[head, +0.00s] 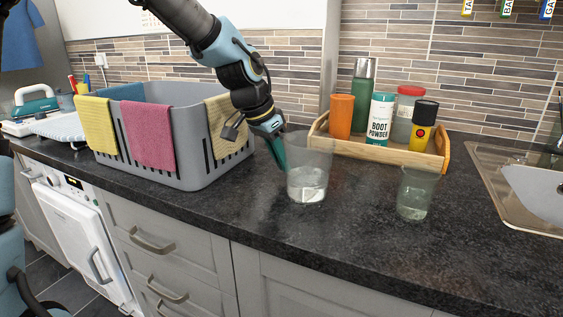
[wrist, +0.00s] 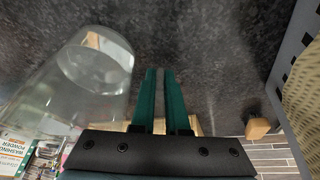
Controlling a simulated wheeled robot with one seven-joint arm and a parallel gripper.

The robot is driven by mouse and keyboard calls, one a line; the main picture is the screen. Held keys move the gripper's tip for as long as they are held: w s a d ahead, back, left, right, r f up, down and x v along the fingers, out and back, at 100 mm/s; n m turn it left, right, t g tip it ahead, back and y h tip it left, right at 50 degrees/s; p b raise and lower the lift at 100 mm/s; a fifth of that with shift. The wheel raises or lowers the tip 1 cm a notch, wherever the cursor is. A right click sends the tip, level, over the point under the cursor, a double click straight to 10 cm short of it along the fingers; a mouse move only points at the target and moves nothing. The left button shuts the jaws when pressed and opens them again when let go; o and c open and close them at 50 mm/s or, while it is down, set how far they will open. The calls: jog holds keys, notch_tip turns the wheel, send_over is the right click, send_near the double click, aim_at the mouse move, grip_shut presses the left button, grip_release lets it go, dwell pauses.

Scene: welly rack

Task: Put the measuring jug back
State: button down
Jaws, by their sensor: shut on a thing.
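The measuring jug (head: 308,172) is a tall clear vessel near the middle of the counter in the head view. It looks upright; whether its base touches the counter is hard to tell. It also shows on the left in the wrist view (wrist: 88,75). My gripper (head: 279,152) is at the jug's left side, its green fingers pointing down. In the wrist view my gripper's fingers (wrist: 164,90) are nearly together beside the jug, with a narrow gap. They are shut on the jug at its side, probably by a clear handle; the exact contact is not clear.
A smaller clear glass (head: 416,194) stands to the right. Behind is a wooden tray (head: 386,152) with several bottles and an orange cup (head: 341,117). A grey basket (head: 202,160) with cloths stands left, a sink (head: 515,190) far right. The front counter is clear.

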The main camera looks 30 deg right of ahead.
jog(key=shift+f, duration=0.2)
jog(key=c, duration=0.9)
grip_release()
jog(key=shift+r, duration=0.1)
jog(key=v, duration=1.2)
jog(key=shift+p, duration=0.35)
